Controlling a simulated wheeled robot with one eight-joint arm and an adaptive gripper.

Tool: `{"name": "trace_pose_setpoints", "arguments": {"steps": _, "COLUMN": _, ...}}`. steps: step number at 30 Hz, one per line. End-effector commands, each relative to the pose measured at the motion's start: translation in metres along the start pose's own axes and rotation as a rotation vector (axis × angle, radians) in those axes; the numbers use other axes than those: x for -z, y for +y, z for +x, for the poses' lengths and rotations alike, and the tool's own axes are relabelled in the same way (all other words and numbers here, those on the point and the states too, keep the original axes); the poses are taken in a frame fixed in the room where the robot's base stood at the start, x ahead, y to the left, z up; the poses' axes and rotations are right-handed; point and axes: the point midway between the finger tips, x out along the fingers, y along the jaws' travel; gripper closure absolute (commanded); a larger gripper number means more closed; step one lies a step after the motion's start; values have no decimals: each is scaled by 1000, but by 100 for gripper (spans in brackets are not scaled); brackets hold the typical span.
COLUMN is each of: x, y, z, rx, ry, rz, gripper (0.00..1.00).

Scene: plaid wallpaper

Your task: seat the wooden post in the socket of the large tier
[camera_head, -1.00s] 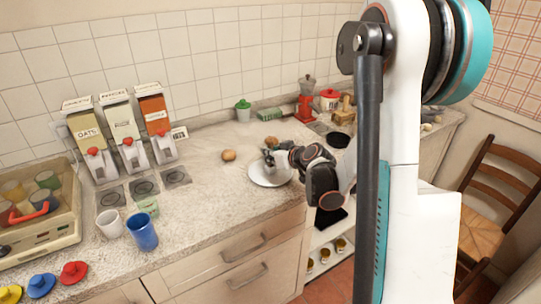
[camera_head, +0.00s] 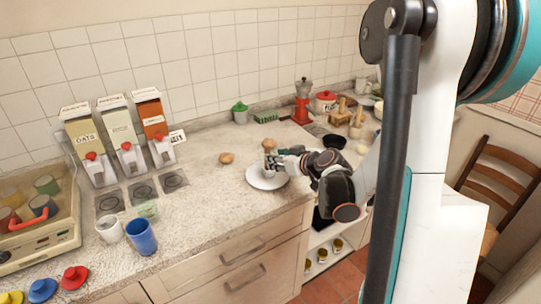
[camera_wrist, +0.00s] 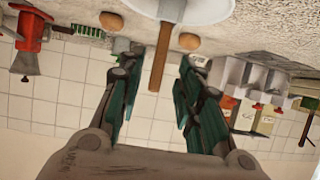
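The large tier is a white round plate (camera_head: 258,185) on the counter in the head view; its edge shows at the top of the inverted wrist view (camera_wrist: 212,12). The wooden post (camera_wrist: 161,55) is a slim brown rod. In the wrist view one end meets the pale centre of the plate and the rod runs out between my fingers; whether it is fully seated cannot be told. My gripper (camera_wrist: 157,80) is open, with a gap on both sides of the post. In the head view my gripper (camera_head: 282,157) is just right of and above the plate, and the post is hard to make out.
Two brown round items lie behind the plate, one to the left (camera_head: 227,158). A blue cup (camera_head: 141,237), a white mug (camera_head: 110,229) and dispensers (camera_head: 125,140) stand left. A red coffee maker (camera_head: 302,105) and wooden-handled items (camera_head: 356,124) are at back right.

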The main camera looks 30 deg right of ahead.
Motion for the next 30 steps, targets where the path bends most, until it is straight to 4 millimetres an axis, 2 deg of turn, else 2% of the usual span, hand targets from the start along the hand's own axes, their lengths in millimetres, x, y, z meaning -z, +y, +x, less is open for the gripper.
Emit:
{"name": "trace_pose_setpoints", "arguments": {"steps": 1, "x": 2, "y": 1, "z": -12, "rx": -2, "ry": 0, "rz": 2, "gripper": 67}}
{"name": "trace_pose_setpoints", "arguments": {"steps": 3, "x": 2, "y": 0, "z": -24, "rx": -1, "ry": 0, "rz": 2, "gripper": 67}}
{"name": "trace_pose_setpoints", "arguments": {"steps": 10, "x": 0, "y": 0, "z": -48, "rx": 0, "ry": 0, "rz": 0, "gripper": 67}}
{"name": "trace_pose_setpoints", "arguments": {"steps": 30, "x": 3, "y": -1, "z": -51, "rx": 0, "ry": -3, "rz": 0, "gripper": 67}}
